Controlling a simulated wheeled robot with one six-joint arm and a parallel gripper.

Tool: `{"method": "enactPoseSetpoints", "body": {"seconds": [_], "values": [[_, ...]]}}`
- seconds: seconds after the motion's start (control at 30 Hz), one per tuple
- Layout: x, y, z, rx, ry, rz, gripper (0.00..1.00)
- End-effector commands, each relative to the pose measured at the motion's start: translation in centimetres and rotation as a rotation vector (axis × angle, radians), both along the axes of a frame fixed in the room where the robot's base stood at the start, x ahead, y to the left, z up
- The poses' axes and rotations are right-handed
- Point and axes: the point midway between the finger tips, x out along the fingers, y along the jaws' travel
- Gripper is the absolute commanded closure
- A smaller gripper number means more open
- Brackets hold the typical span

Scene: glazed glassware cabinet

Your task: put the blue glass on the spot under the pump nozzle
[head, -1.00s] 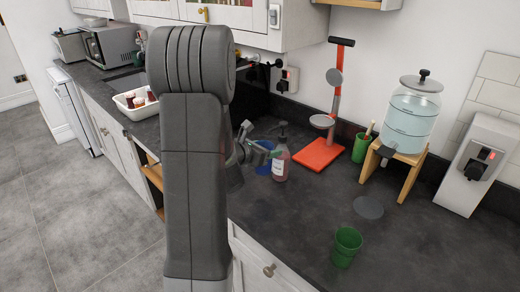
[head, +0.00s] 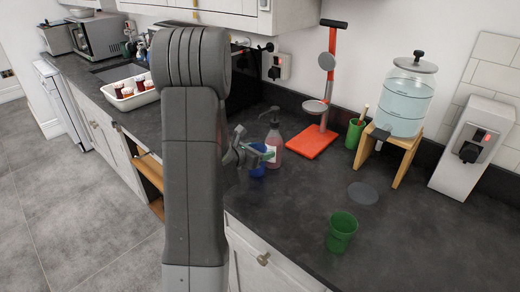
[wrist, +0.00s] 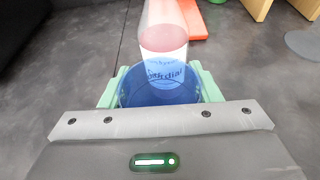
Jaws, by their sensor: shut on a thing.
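The blue glass (wrist: 158,92) is held between the green-padded fingers of my gripper (wrist: 158,84) in the wrist view. In the head view the blue glass (head: 257,172) shows partly behind my gripper (head: 262,156) and arm. The pump bottle (head: 273,149), with pink-red liquid and a white label, stands just beyond the glass on the dark counter. Its grey pump nozzle (head: 266,112) points left in the head view. In the wrist view the bottle (wrist: 164,40) rises directly behind the glass; whether they touch is unclear. The spot under the nozzle cannot be made out.
A red stand (head: 314,142) is right of the bottle. Further right are a green cup with a stick (head: 355,133), a water dispenser (head: 405,100) on a wooden stand and a grey disc (head: 363,193). An empty green cup (head: 341,231) stands nearer. Counter between is clear.

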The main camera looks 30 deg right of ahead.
Motion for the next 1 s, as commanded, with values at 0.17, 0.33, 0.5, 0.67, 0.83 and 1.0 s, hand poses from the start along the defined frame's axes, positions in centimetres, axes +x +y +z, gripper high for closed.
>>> {"method": "enactPoseSetpoints", "body": {"seconds": [0.17, 0.33, 0.5, 0.67, 0.83, 1.0], "values": [[0.0, 0.0, 0.0, -0.001, 0.000, 0.000, 0.76], [0.0, 0.0, 0.0, -0.001, 0.000, 0.000, 0.76], [0.0, 0.0, -0.2, -0.001, 0.000, 0.000, 0.76], [0.0, 0.0, -0.5, -0.001, 0.000, 0.000, 0.76], [0.0, 0.0, -0.8, -0.001, 0.000, 0.000, 0.76], [0.0, 0.0, -1.0, -0.001, 0.000, 0.000, 0.76]]}}
